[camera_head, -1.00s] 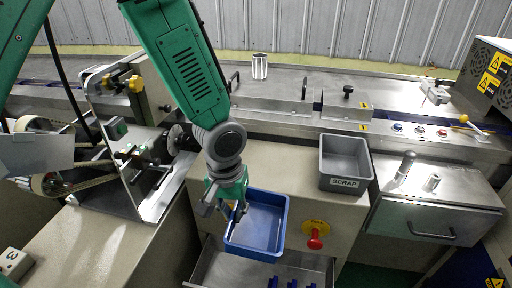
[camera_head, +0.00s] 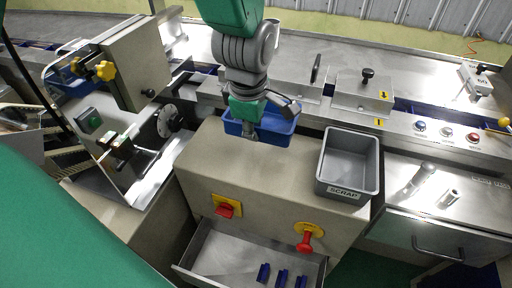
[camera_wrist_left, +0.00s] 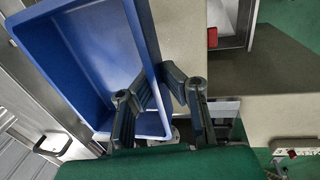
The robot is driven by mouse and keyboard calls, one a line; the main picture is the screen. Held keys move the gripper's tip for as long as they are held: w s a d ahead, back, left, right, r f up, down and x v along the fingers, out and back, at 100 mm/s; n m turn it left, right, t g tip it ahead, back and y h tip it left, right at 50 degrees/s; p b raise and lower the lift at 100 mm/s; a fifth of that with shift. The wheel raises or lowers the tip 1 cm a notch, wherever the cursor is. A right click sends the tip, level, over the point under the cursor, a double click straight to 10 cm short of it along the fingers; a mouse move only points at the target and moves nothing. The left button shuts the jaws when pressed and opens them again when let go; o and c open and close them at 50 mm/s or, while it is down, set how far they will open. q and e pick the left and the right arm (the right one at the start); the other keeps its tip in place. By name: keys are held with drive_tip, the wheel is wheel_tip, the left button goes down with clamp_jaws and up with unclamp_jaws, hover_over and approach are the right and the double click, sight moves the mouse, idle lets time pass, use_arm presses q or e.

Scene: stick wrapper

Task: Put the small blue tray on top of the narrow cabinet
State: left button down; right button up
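The small blue tray (camera_head: 279,122) is at the back edge of the narrow beige cabinet's top (camera_head: 270,170) in the head view. Whether it rests there or hangs above cannot be told. My left gripper (camera_head: 252,133) is at the tray's near side and hides part of it. In the left wrist view the tray (camera_wrist_left: 95,55) fills the left side, open and empty where visible. The left gripper's fingers (camera_wrist_left: 168,78) lie on either side of its wall and close on it. My right gripper is not in view.
A grey SCRAP bin (camera_head: 349,160) stands at the cabinet's right. Red switches (camera_head: 307,241) are on its front, above an open drawer (camera_head: 225,255) holding small blue parts. A steel machine bed (camera_head: 320,60) runs behind. The cabinet top in front of the tray is clear.

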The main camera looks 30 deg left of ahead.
use_arm(q)
drive_tip(key=b, duration=0.2)
hover_over(251, 167)
drive_tip(key=f, duration=0.6)
drive_tip(key=shift+s+a+f, duration=0.1)
drive_tip(key=shift+s+f, duration=0.1)
drive_tip(key=shift+f, duration=0.05)
drive_tip(key=shift+s+d+f+t, duration=0.15)
drive_tip(key=shift+d+f+t, duration=0.15)
drive_tip(key=shift+d+f, duration=0.1)
drive_tip(key=shift+s+d+f, duration=0.1)
drive_tip(key=shift+d+f, duration=0.05)
drive_tip(key=shift+f, duration=0.45)
drive_tip(key=shift+d+f, duration=0.1)
drive_tip(key=shift+f, duration=0.45)
drive_tip(key=shift+f+b, duration=0.3)
drive_tip(key=shift+f, duration=0.05)
drive_tip(key=shift+w+a, duration=0.2)
drive_tip(key=shift+a, duration=0.3)
drive_tip(key=c, duration=1.7)
unclamp_jaws()
drive_tip(key=shift+s, duration=0.1)
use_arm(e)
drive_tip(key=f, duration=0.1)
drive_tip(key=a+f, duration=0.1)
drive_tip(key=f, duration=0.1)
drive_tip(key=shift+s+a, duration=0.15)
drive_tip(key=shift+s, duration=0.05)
